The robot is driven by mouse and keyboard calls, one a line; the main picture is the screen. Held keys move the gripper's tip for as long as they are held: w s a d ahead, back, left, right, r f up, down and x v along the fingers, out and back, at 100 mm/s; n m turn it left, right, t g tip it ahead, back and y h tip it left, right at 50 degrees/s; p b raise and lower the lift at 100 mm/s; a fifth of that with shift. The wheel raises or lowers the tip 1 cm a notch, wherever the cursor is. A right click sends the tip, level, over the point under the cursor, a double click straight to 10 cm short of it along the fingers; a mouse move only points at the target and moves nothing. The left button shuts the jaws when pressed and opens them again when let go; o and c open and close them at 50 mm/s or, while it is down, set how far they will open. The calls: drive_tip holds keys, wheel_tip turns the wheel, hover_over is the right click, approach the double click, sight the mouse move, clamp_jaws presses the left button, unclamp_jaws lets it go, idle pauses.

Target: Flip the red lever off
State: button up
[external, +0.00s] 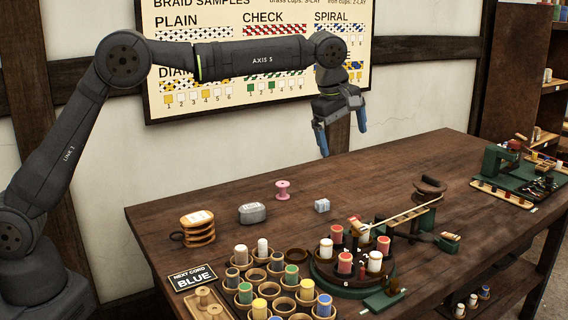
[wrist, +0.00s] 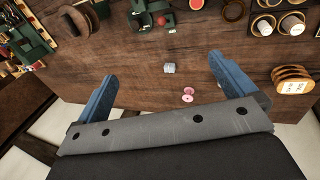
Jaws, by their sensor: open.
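My gripper (external: 340,138) hangs open and empty above the back of the table in the external view. Its two blue fingers are spread wide in the wrist view (wrist: 165,88). A green machine (external: 428,222) with a long pale rod stands on the table, right of the spool carousel (external: 318,282). A small red knob (wrist: 161,20) shows on a green and black part at the top of the wrist view. I cannot tell for sure whether it is the red lever, or which way it is set. The gripper is well apart from it.
A pink spool (external: 282,190), a small pale block (external: 322,206), a grey weight (external: 252,213) and an orange-brown stack (external: 198,229) stand at the back left. Several spools and cups fill the front. Another green device (external: 502,160) stands far right. The back middle tabletop is clear.

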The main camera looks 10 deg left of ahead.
drive_tip(key=c, duration=1.4)
drive_tip(key=shift+d+f, duration=0.1)
drive_tip(key=shift+f, duration=0.1)
drive_tip(key=c, duration=0.4)
drive_tip(key=d+f+m, duration=0.1)
drive_tip(key=f+m, duration=0.1)
drive_tip(key=d+f+m+t+y, duration=0.1)
drive_tip(key=d+f+m, duration=0.1)
drive_tip(key=f, duration=0.1)
drive_tip(key=d+f+m+t+y, duration=0.1)
drive_tip(key=d+f+m, duration=0.1)
drive_tip(key=shift+s+f+m, duration=0.2)
drive_tip(key=shift+f+m, duration=0.2)
clamp_jaws()
drive_tip(key=s+d+f+m+t+y, duration=0.2)
drive_tip(key=d+f+m, duration=0.2)
drive_tip(key=f+m, duration=0.3)
drive_tip(key=shift+f+m+t, duration=0.3)
drive_tip(key=shift+f, duration=0.2)
drive_tip(key=shift+s, duration=0.1)
